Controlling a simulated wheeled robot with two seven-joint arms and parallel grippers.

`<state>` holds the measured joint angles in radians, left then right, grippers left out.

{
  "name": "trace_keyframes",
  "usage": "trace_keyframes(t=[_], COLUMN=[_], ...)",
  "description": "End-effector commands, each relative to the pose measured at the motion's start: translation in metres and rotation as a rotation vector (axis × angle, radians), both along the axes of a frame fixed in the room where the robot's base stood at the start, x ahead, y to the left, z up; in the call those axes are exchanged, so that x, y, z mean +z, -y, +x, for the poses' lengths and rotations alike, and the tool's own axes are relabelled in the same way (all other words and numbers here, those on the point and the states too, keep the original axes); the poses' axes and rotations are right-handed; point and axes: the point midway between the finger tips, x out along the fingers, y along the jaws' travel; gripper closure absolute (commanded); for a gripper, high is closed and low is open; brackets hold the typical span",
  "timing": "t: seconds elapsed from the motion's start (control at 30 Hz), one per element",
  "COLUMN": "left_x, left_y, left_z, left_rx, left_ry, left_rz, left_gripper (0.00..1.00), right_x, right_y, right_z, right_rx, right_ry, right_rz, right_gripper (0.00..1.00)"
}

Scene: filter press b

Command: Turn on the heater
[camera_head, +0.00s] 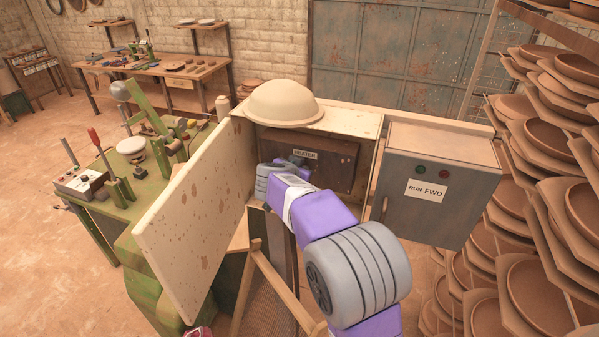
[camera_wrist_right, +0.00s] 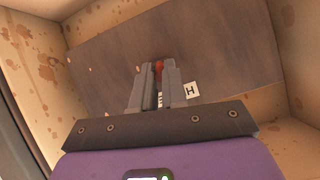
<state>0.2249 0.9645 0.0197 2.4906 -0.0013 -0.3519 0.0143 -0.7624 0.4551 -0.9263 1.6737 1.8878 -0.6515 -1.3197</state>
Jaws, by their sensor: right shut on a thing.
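The heater panel (camera_head: 330,165), a dark brown plate with a white HEATER label (camera_head: 305,154), is inside the open cream cabinet. It fills the middle of the right wrist view (camera_wrist_right: 110,65). My right arm reaches into the cabinet, and my right gripper (camera_wrist_right: 158,70) is at the panel, beside the label (camera_wrist_right: 191,90), which is partly covered. The gripper is shut on a small switch with a red part (camera_wrist_right: 158,65) showing between the fingertips. The switch's position is mostly hidden by the fingers. My left gripper is not in view.
The cabinet door (camera_head: 195,220) stands open on the left. A domed lid (camera_head: 284,104) rests on top. A grey RUN FWD box (camera_head: 440,190) is at the right, close to my arm. Racks of brown dishes (camera_head: 540,200) stand at far right; a green machine (camera_head: 130,195) stands left.

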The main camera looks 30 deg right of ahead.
Motion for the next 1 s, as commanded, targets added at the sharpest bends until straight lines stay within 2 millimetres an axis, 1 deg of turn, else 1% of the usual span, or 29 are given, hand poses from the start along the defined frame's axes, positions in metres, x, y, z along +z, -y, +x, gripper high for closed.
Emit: trace_keyframes(t=[0.3, 0.8, 0.83, 0.97, 1.0], left_x=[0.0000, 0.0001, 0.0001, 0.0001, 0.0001], left_y=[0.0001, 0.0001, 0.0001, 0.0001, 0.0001], left_z=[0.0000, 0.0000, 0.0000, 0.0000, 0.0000], left_rx=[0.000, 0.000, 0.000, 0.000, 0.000], left_ry=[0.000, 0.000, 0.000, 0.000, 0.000], left_rz=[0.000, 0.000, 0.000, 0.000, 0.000], left_gripper=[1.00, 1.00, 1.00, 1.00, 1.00], right_x=[0.0033, 0.0031, 0.0031, 0.0031, 0.0032], right_y=[0.0017, 0.0015, 0.0015, 0.0016, 0.0016], right_z=[0.0012, 0.0011, 0.0011, 0.0012, 0.0012], right_rx=[0.000, 0.000, 0.000, 0.000, 0.000], right_ry=[-0.049, -0.060, -0.060, -0.060, -0.060], right_rz=[0.058, 0.066, 0.066, 0.065, 0.065], right_gripper=[1.00, 1.00, 0.84, 0.64, 0.62])
